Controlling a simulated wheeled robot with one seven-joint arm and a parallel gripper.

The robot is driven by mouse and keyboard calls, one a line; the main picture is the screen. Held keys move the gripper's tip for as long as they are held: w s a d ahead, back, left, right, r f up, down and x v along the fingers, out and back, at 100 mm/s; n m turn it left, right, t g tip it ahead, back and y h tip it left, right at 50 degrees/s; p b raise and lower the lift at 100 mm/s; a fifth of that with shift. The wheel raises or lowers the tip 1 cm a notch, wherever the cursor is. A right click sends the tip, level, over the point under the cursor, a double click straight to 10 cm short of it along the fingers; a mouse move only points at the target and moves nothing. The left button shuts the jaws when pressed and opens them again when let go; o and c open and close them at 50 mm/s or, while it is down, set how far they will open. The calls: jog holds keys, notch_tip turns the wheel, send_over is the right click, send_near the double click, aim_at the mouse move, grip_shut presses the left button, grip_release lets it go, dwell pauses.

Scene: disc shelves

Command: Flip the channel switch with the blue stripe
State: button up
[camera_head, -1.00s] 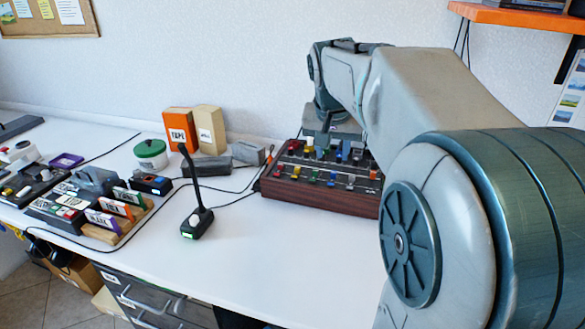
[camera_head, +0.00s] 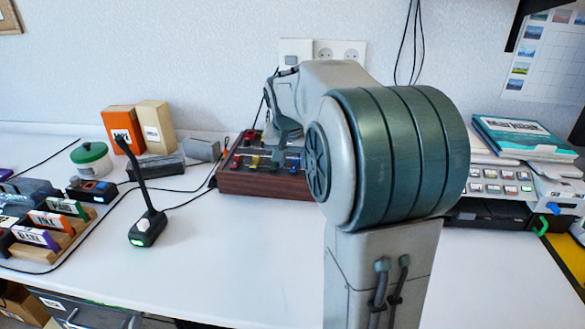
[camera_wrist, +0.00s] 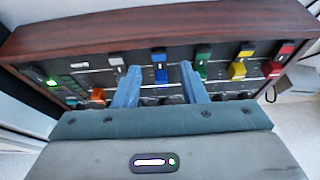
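The mixer panel (camera_head: 262,183) is a dark box with a wooden rim and coloured switches, partly hidden by my arm in the head view. In the wrist view its wooden rim (camera_wrist: 160,20) runs across the top. The blue-striped switch (camera_wrist: 160,70) shows there between the fingers of my gripper (camera_wrist: 160,78). The fingers are spread, with a gap on each side of the blue piece. I cannot tell whether they touch the panel. In the head view the gripper is mostly hidden behind my arm.
Green (camera_wrist: 202,58), yellow (camera_wrist: 240,65), red (camera_wrist: 277,62) and white (camera_wrist: 116,66) switches flank the blue one. A desk microphone (camera_head: 147,226) stands left of the panel. A keypad device (camera_head: 497,183) and books (camera_head: 520,137) are on the right. The front table is clear.

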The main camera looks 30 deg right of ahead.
jog(key=shift+x, duration=1.05)
grip_shut()
jog(key=shift+r, duration=0.1)
